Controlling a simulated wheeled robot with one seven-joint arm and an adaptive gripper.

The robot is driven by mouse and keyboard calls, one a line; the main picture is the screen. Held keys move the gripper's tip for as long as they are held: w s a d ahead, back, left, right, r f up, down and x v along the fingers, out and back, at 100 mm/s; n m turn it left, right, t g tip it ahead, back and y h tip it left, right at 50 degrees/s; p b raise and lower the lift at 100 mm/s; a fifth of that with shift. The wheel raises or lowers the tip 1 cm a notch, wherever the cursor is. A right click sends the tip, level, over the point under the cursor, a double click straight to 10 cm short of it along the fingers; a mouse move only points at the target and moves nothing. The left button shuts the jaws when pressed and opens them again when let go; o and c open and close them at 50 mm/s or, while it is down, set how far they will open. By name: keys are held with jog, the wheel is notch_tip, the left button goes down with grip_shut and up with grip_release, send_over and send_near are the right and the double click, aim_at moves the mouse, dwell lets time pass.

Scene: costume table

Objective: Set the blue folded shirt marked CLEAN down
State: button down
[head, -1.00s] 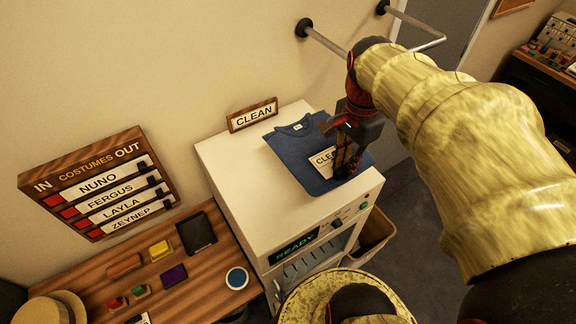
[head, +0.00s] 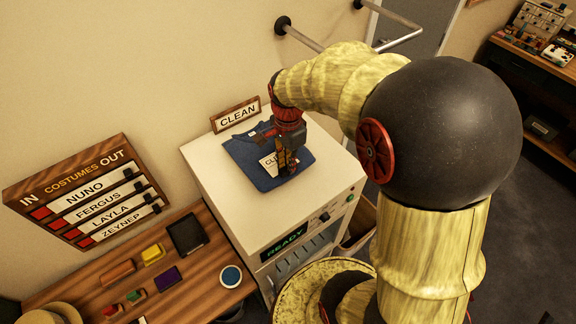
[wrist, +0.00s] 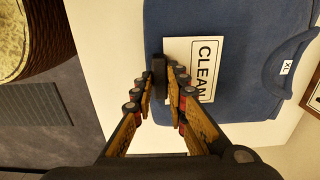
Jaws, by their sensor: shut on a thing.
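The blue folded shirt (head: 247,160) lies flat and level over the white machine's top (head: 208,158), with its white CLEAN label facing up. The collar and XL tag show in the wrist view, where the shirt (wrist: 242,60) fills the upper right. My gripper (head: 287,166) points down at the shirt's near right edge beside the label. In the wrist view my gripper (wrist: 160,78) is shut at that edge, around a dark block-like piece, and holds the shirt. I cannot tell whether the shirt's underside touches the machine top.
A wooden CLEAN sign (head: 237,115) stands at the back of the machine top. A wall rail (head: 395,42) is above and behind. A names board (head: 85,195) hangs at left over a wooden table (head: 195,265) with small items. Bare machine top surrounds the shirt.

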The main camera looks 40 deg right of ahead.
jog(key=shift+f, duration=0.8)
jog(key=c, duration=1.8)
grip_release()
jog(key=shift+f, duration=0.1)
jog(key=shift+o, duration=0.2)
notch_tip(320, 180, up, 11)
jog(key=s+a+r+n+t, duration=0.2)
jog(key=s+a+r+n, duration=0.1)
jog(key=s+a+n, duration=0.3)
jog(key=s+a+r+n+t, duration=0.3)
jog(key=s+a+n, duration=0.2)
jog(key=n, duration=0.6)
jog(key=shift+s+a+r+n+t+b, duration=0.3)
jog(key=shift+s+a+b, duration=0.1)
jog(key=shift+s, duration=0.2)
jog(key=shift+s, duration=0.1)
